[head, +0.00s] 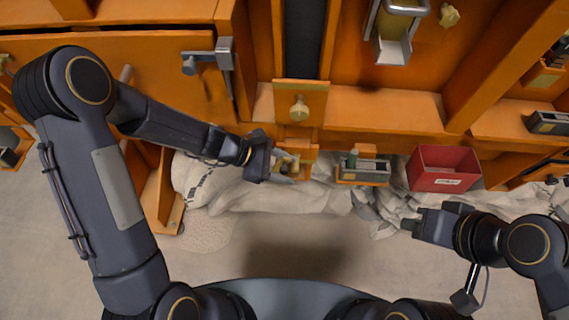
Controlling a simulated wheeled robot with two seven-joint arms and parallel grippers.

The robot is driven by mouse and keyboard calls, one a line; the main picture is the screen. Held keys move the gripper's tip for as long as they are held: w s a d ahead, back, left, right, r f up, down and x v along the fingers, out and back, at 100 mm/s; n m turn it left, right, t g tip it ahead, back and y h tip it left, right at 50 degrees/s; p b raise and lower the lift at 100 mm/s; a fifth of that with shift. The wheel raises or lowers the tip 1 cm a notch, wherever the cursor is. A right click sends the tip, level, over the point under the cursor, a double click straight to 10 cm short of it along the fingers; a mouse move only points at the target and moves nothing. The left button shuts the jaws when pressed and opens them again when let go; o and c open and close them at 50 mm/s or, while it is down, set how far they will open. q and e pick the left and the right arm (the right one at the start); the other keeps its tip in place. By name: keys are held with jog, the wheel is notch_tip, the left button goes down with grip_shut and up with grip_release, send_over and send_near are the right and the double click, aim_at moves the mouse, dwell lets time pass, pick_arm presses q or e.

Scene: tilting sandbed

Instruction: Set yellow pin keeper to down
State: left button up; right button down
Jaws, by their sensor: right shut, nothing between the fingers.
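A small yellow piece (287,162) sits at an orange bracket (308,153) low on the orange frame, near the middle of the head view. It looks like the yellow pin keeper, but it is too small and too covered to tell which way it is set. My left gripper (284,174) is right at it from the left and partly hides it. I cannot tell whether its fingers touch the piece or how far apart they are. My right gripper (408,224) is shut and empty at the right, below the red bin.
A grey box with a green peg (352,158) stands right of the bracket. A red bin (443,169) is further right. Pale sacks (270,198) and grey rubble (378,206) lie below. A brass knob (299,110) is above the bracket. Bare floor (290,250) is in front.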

pick_arm(q)
jog(key=shift+o, duration=0.6)
jog(key=shift+s+f, duration=0.1)
jog(key=shift+s, duration=0.05)
jog(key=shift+a+r, duration=0.2)
jog(key=shift+r, duration=0.05)
jog(key=v, duration=0.7)
jog(key=shift+a+p, duration=0.2)
jog(key=shift+p, duration=0.2)
jog(key=shift+r, duration=0.1)
